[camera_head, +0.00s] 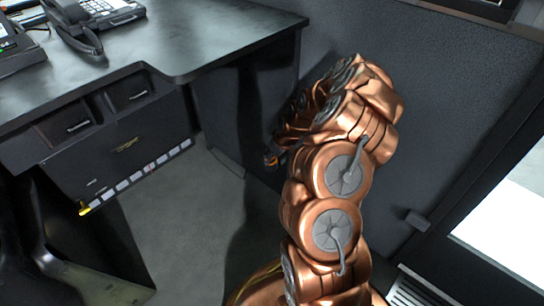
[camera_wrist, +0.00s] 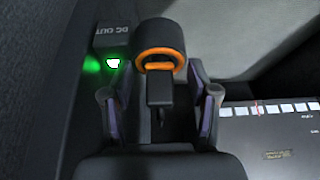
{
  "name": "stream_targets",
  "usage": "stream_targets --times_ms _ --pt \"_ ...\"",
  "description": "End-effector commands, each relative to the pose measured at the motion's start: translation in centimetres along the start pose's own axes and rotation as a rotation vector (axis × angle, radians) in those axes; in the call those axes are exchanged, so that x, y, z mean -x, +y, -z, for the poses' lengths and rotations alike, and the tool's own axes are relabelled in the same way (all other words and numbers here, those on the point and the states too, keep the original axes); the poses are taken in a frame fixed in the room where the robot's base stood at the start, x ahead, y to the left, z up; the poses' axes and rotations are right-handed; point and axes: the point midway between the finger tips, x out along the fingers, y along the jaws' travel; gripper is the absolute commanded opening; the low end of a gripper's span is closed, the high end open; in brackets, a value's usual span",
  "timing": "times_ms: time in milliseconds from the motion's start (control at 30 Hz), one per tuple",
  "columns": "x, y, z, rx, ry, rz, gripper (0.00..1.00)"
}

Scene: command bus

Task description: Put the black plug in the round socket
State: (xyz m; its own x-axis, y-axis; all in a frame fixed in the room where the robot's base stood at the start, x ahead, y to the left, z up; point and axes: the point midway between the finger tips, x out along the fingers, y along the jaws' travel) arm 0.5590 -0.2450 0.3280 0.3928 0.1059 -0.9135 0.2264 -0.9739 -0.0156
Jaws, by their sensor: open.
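In the wrist view, my gripper (camera_wrist: 158,93) is open, with one finger on each side of a small dark block with a narrower stem, which looks like the black plug (camera_wrist: 158,112). Clear gaps show between the block and both fingers. Just beyond it is a round black fitting with an orange ring, which looks like the round socket (camera_wrist: 160,53). The block overlaps the ring's lower edge in the picture; I cannot tell whether it is inserted. In the head view, my copper arm hides most of the gripper near the dark wall.
A box marked DC OUT (camera_wrist: 111,35) with a bright green light (camera_wrist: 92,64) sits left of the socket. A desk (camera_head: 215,45) with drawers and a phone (camera_head: 75,28) stands left of my arm. Dark wall panels (camera_head: 450,90) are close on the right. Grey floor is open below the desk.

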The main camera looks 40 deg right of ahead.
Motion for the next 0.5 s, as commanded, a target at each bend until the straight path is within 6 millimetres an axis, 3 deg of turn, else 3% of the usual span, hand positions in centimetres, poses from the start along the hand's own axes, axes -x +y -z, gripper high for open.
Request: stream_targets --times_ms 267,500 --pt "0.8 0.0 0.1 0.0 0.003 -0.001 0.59" --pt "3.8 0.1 0.1 0.001 0.003 -0.002 0.59"
